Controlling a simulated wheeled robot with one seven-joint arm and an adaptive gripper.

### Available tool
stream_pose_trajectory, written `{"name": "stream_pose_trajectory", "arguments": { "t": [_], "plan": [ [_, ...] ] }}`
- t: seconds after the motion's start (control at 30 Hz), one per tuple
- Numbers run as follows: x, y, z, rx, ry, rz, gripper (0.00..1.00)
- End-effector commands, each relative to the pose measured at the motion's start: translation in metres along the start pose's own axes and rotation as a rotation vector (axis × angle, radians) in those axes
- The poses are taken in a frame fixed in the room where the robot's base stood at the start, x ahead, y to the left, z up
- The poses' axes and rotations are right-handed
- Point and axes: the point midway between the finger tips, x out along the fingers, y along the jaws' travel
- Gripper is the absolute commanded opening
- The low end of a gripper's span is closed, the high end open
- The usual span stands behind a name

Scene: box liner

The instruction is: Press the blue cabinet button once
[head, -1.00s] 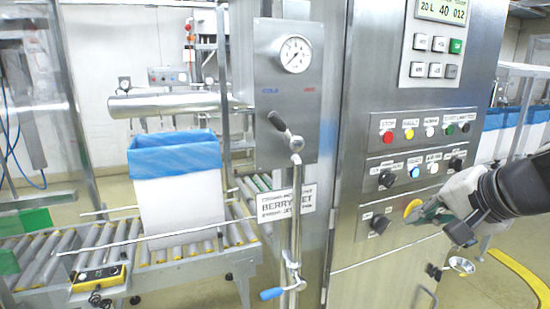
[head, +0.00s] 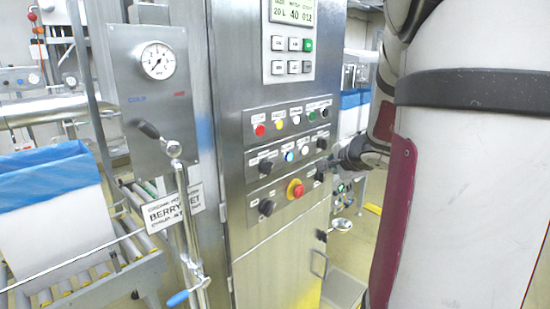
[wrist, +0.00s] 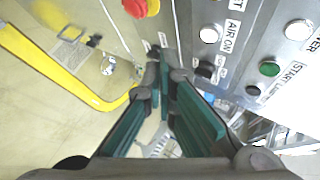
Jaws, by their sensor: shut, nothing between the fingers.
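The blue button (head: 289,156) is a small round button in the middle row of the steel cabinet's panel in the head view. A black knob is to its left and a white button (head: 304,150) to its right. My gripper (head: 326,167) is at the right end of that row, apart from the blue button and partly hidden behind my arm. In the wrist view my gripper (wrist: 164,75) has its green-padded fingers shut and empty, beside the panel. The blue button is not visible in the wrist view.
The upper row has a red button (head: 260,130) and others. A steel pipe with a blue-handled valve (head: 178,298) stands left of the cabinet. The floor shows at right.

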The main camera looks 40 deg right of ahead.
Motion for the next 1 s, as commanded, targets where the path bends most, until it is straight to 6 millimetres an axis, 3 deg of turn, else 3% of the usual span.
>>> {"name": "stream_pose_trajectory", "arguments": {
  "t": [0.27, 0.73, 1.0],
  "plan": [
    [0.008, -0.006, 0.007, -0.003, -0.003, 0.000, 0.00],
    [0.051, -0.036, 0.038, -0.004, -0.003, -0.001, 0.00],
    [0.061, -0.044, 0.045, -0.002, -0.002, -0.001, 0.00]
  ]
}}
